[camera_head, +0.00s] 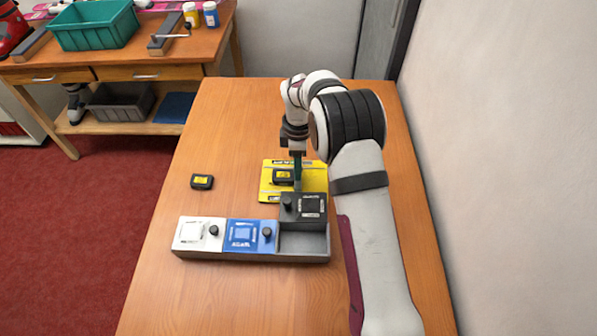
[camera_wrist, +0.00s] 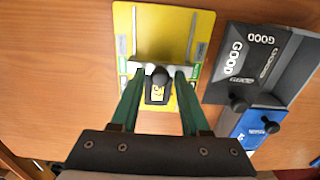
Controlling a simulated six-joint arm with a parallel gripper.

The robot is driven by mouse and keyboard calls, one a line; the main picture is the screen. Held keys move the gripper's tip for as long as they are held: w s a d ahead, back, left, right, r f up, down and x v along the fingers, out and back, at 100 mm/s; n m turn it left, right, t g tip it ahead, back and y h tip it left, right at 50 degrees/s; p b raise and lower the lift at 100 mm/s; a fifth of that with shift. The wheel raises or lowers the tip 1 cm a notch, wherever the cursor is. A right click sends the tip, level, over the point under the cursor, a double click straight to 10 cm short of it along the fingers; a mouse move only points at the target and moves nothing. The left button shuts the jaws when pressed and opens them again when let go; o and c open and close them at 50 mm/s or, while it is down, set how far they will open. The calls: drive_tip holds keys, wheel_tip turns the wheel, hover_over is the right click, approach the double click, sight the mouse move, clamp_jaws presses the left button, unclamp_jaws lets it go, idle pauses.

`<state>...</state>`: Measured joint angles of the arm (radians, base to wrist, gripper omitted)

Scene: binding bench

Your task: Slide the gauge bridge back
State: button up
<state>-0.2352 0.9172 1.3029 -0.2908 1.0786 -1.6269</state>
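The gauge is a yellow plate (camera_head: 267,193) with slotted rails, lying on the bench; it also shows in the wrist view (camera_wrist: 123,20). A grey bridge (camera_wrist: 165,58) with a dark round knob (camera_wrist: 160,74) spans the plate. A black block with a yellow label (camera_wrist: 157,95) lies on the plate at the bridge, partly under the knob in the wrist view. My gripper (camera_wrist: 161,72) is open, its green fingers on either side of the knob, with gaps visible. In the head view my gripper (camera_head: 297,170) is low over the plate and hides part of the bridge.
A tray (camera_head: 252,257) has a white lid (camera_head: 192,233), a blue lid (camera_head: 246,236) and a black GOOD lid (camera_head: 302,206) set back, baring an empty compartment. Another labelled black block (camera_head: 202,181) lies left of the plate.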

drive_tip(key=c, duration=0.6)
drive_tip(key=shift+d, duration=1.3)
drive_tip(key=o, duration=0.6)
wheel_tip(320, 180, up, 10)
